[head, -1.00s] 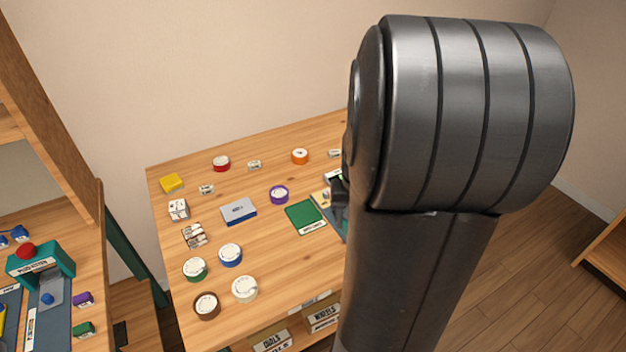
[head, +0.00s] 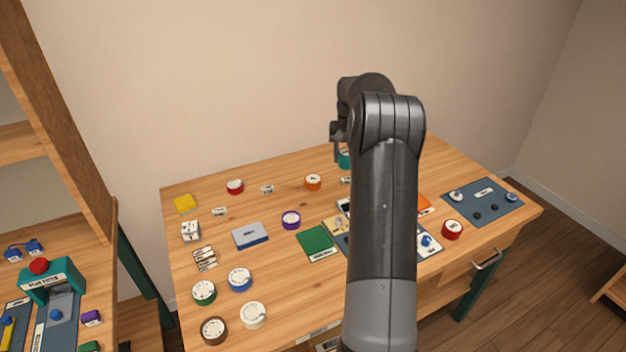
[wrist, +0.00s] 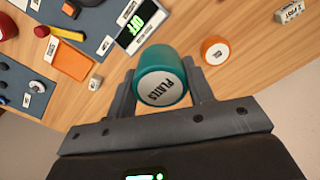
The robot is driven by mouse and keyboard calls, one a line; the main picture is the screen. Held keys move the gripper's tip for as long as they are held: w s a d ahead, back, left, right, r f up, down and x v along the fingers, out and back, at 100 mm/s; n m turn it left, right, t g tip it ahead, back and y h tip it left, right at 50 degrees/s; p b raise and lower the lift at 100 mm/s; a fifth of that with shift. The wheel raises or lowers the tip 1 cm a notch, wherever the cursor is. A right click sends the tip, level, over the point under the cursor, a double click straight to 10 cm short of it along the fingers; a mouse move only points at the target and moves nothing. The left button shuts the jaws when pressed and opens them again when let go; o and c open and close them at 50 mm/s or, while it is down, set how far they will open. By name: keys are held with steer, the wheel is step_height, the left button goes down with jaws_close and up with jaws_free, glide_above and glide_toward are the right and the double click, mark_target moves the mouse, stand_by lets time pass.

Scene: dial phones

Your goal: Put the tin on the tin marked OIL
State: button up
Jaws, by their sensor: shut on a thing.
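A teal tin marked PLATES (wrist: 162,82) sits between the fingers of my gripper (wrist: 163,88), which is shut on it. In the head view the teal tin (head: 344,159) shows beside my arm near the table's back, under my gripper (head: 338,140), which is partly hidden by the arm. An orange tin (wrist: 214,50) stands just to the right of the held tin in the wrist view; its small label seems to read OIL. In the head view the orange tin (head: 313,182) stands on the table, left of my gripper, with nothing on top.
The wooden table (head: 270,310) holds other tins: red (head: 235,187), purple (head: 291,220), blue (head: 239,279) and white (head: 253,315). A dark blue board (head: 483,202) lies at the right.

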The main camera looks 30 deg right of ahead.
steer(key=w+d, duration=0.2)
steer(key=w, duration=0.1)
glide_above(313, 179)
step_height(313, 179, down, 8)
steer(key=shift+d+r, duration=0.1)
steer(key=shift+r, duration=0.15)
steer(key=shift+w+f, duration=0.1)
steer(key=shift+f, duration=1.95)
steer(key=shift+f, duration=0.15)
steer(key=o, duration=1)
steer(key=shift+o, duration=0.2)
